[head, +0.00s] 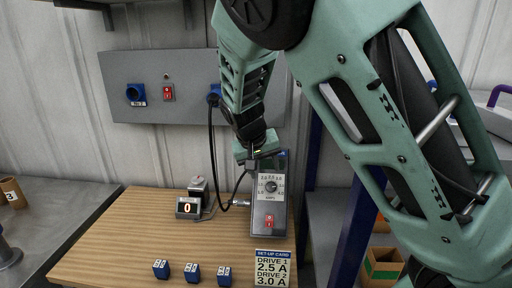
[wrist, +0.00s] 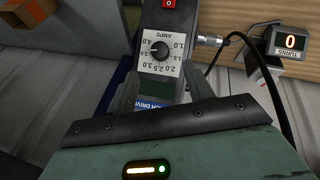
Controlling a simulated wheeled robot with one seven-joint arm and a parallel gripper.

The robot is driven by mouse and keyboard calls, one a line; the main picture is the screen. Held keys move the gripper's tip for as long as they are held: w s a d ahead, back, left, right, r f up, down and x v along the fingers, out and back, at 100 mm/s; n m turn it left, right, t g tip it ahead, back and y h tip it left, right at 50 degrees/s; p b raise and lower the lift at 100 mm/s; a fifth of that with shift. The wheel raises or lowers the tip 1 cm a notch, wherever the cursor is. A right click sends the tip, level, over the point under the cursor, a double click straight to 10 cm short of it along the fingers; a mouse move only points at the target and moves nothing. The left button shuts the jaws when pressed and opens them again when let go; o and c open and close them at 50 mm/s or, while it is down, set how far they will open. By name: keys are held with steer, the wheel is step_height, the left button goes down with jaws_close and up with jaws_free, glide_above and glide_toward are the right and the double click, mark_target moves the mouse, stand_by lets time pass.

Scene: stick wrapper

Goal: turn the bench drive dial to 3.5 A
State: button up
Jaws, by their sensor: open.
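The bench drive (head: 270,222) is a grey box standing at the right rear of the wooden bench. Its round black dial (head: 271,187) sits on a white AMPS scale, which shows upside down in the wrist view with the dial (wrist: 160,50) near the top centre. Numbers from 1.0 to 4.0 ring the dial; I cannot read its setting surely. My gripper (wrist: 164,88) is open and empty, its fingers either side of the drive's blue-labelled top end, short of the dial. In the head view my gripper (head: 256,150) hangs at the drive's top.
A turns counter (head: 188,207) reads 0, cabled to the drive. A set-up card (head: 271,268) reads DRIVE 1 2.5 A, DRIVE 2 3.0 A. A red switch (head: 269,221) is below the dial. Bench left of the counter is clear.

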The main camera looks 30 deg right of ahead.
steer(key=v, duration=0.9)
steer(key=shift+r, duration=0.1)
steer(key=s+a+f+n+y, duration=0.1)
steer(key=s+a+n, duration=0.3)
steer(key=s, duration=0.5)
steer(key=s+a+f+n+g+y, duration=0.1)
steer(key=s+a+f+n, duration=0.3)
steer(key=s, duration=0.6)
steer(key=s+a+f+n+g+y, duration=0.1)
steer(key=s+a+f+n+y, duration=0.1)
steer(key=s+a, duration=0.4)
steer(key=s+n+y, duration=0.1)
steer(key=s, duration=0.2)
steer(key=shift+s+a+f+n, duration=0.25)
steer(key=shift+s+a+n, duration=0.05)
steer(key=shift+n, duration=0.1)
